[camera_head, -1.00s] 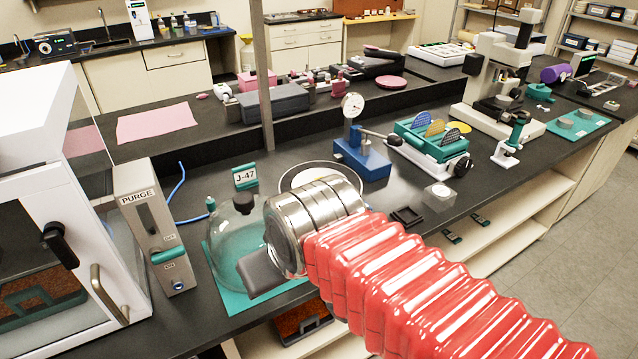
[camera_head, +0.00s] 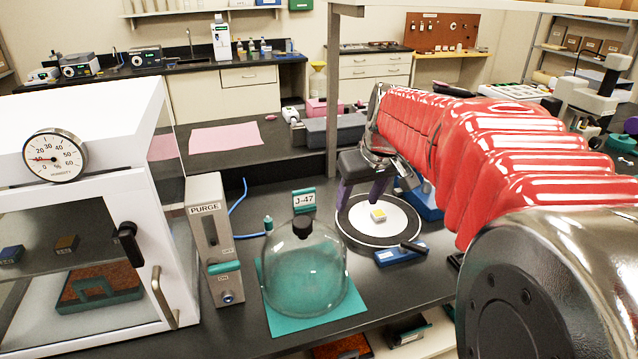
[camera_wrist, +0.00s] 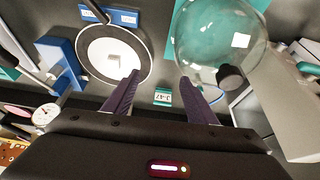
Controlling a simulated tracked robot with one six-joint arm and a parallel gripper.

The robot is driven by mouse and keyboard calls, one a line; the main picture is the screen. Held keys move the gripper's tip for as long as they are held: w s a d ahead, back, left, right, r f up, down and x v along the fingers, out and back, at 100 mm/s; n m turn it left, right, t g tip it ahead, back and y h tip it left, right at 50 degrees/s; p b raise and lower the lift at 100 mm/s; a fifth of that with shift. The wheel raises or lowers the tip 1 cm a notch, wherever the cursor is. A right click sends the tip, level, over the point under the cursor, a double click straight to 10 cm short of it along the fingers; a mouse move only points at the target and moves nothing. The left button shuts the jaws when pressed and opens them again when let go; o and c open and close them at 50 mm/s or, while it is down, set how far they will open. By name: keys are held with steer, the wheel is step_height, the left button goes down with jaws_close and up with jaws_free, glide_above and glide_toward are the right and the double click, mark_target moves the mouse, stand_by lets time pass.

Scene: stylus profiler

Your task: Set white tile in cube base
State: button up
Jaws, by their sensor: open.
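No other clear white tile or cube base shows now.
A glass bell jar (camera_head: 300,275) on a teal mat stands left of the plate, by the J-47 sign (camera_head: 304,200). A purge box (camera_head: 214,240) and white glovebox stand farther left. A blue tool (camera_head: 400,254) lies before the plate. My arm hides the bench at right.

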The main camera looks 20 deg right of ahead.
steer(key=w+d+f, duration=0.2)
steer(key=w+d, duration=0.2)
steer(key=d, duration=0.3)
steer(key=w+d+f, duration=0.2)
steer(key=w+d, duration=0.1)
steer(key=d, duration=0.5)
steer(key=shift+w+f, duration=0.25)
steer(key=shift+w, duration=0.1)
glide_toward(379, 213)
steer(key=shift+x, duration=1.05)
steer(key=shift+w+a+f, duration=0.1)
steer(key=shift+w+f, duration=0.05)
steer(key=shift+f, duration=0.05)
steer(key=shift+x, duration=2.65)
steer(key=shift+c, duration=0.2)
